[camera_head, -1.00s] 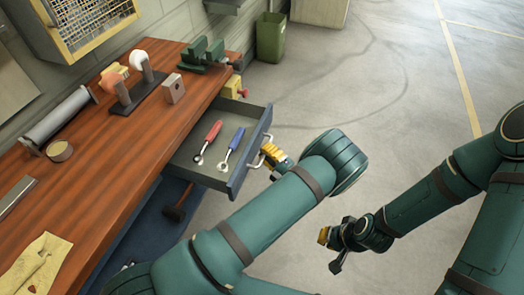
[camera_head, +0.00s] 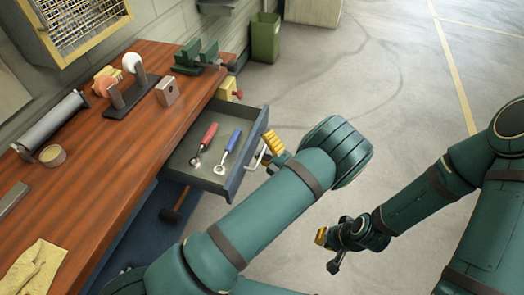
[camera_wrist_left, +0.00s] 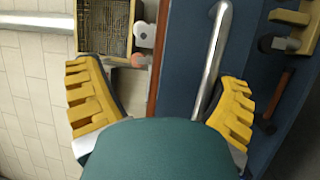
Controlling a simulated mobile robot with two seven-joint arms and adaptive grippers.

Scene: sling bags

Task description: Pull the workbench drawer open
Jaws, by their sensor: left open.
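The workbench drawer (camera_head: 205,178) stands pulled out from the wooden workbench (camera_head: 100,150). A red-handled tool (camera_head: 207,137) and a blue-handled tool (camera_head: 230,145) lie inside. Its metal bar handle (camera_head: 257,156) is on the blue-grey front. My left gripper (camera_head: 273,148) is open beside the handle, with yellow ridged fingers. In the left wrist view, the bar handle (camera_wrist_left: 211,60) shows ahead between the spread fingers, nearer the right one; contact is not visible. My right gripper (camera_head: 331,245) hangs over the floor, away from the drawer; its jaw gap is unclear.
On the bench are a green vise (camera_head: 195,58), a grey block (camera_head: 167,92), a roller (camera_head: 48,120) and a yellow cloth (camera_head: 35,268). A green bin (camera_head: 265,38) stands behind. The floor right of the drawer is open.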

